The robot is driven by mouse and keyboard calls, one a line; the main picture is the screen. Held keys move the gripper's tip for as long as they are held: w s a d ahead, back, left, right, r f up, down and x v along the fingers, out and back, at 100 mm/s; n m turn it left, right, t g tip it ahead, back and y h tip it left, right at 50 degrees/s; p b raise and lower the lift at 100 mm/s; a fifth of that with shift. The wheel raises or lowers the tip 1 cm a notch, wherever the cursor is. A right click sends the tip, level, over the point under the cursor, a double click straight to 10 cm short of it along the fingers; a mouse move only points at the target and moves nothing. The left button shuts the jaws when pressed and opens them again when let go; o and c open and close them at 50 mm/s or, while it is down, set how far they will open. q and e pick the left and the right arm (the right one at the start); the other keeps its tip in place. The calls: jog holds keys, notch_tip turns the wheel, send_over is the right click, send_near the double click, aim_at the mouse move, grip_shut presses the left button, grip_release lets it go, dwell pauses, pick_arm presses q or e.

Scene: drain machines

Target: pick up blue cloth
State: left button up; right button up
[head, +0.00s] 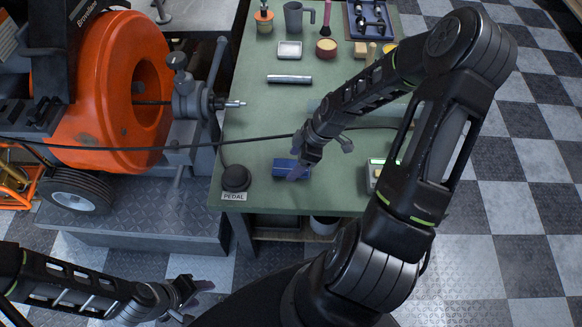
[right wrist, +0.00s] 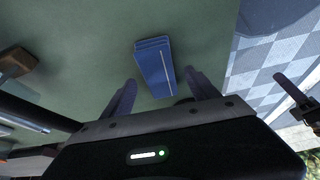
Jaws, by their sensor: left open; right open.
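The blue cloth (head: 284,168) is a small folded blue pad lying on the green table near its front edge. In the right wrist view the cloth (right wrist: 154,66) lies ahead of the fingers, its near end close to the gap between them. My right gripper (head: 297,170) is open above the cloth and hides part of it in the head view; the fingers also show in the right wrist view (right wrist: 161,92). I cannot tell the exact height above the cloth. My left gripper (head: 194,301) is open and empty, low in front of the grey machine base, away from the table.
The black pedal (head: 235,178) sits left of the cloth on the green table (head: 262,125). A dark cable (head: 240,140) crosses from the orange drain machine (head: 112,90). A small light box (head: 376,172) stands to the right. Cups and tools fill the far end.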

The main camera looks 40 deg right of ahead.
aim_at(293, 166)
jog(key=shift+x, duration=0.75)
jog(key=c, duration=1.5)
jog(key=shift+o, duration=0.2)
jog(key=shift+r, duration=0.15)
notch_tip(293, 166, up, 10)
jog(key=p, duration=0.1)
